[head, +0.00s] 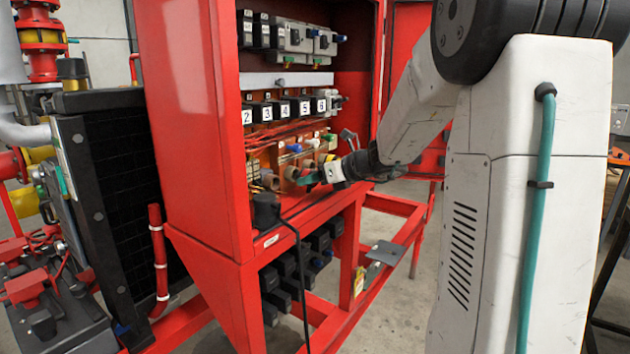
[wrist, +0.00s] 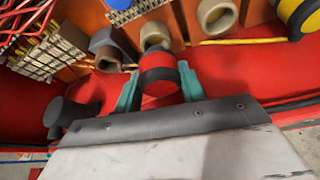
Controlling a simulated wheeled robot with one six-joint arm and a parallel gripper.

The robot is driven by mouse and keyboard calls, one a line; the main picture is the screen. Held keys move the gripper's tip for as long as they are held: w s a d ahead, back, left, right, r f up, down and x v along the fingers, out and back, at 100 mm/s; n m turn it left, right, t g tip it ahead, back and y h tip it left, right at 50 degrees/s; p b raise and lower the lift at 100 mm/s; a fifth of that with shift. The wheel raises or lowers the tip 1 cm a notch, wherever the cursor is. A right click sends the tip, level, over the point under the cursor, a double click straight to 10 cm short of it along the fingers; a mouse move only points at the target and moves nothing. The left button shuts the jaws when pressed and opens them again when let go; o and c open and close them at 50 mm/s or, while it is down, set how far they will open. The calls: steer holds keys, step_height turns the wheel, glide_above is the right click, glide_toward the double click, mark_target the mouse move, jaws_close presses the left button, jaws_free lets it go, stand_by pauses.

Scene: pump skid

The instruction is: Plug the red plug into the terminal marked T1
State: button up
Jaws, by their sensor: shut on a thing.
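The red plug (wrist: 158,87), with a dark band around it, is between the two teal fingers of my gripper (wrist: 159,72) in the wrist view. The gripper is shut on it. A tan round socket (wrist: 155,36) lies just beyond the plug's far end; I cannot tell whether they touch. A second tan socket (wrist: 216,16) is to the right, and a grey one (wrist: 104,45) to the left. No T1 mark is readable. In the head view my gripper (head: 310,180) is inside the red cabinet at the lower socket row, and the plug is not clearly visible.
The red cabinet (head: 190,120) stands open, with numbered black modules (head: 284,108) above the sockets. A black fitting with a cable (head: 266,209) is at the cabinet's front lower edge. Loose wires hang nearby.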

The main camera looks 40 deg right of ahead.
steer(key=shift+w+a, duration=0.25)
steer(key=shift+w, duration=0.4)
steer(key=shift+w+a, duration=0.2)
steer(key=shift+w, duration=0.4)
steer(key=o, duration=1)
steer(key=shift+o, duration=0.2)
steer(key=shift+s, duration=0.1)
steer(key=v, duration=0.7)
steer(key=shift+s+d+r, duration=0.15)
steer(key=shift+s, duration=0.1)
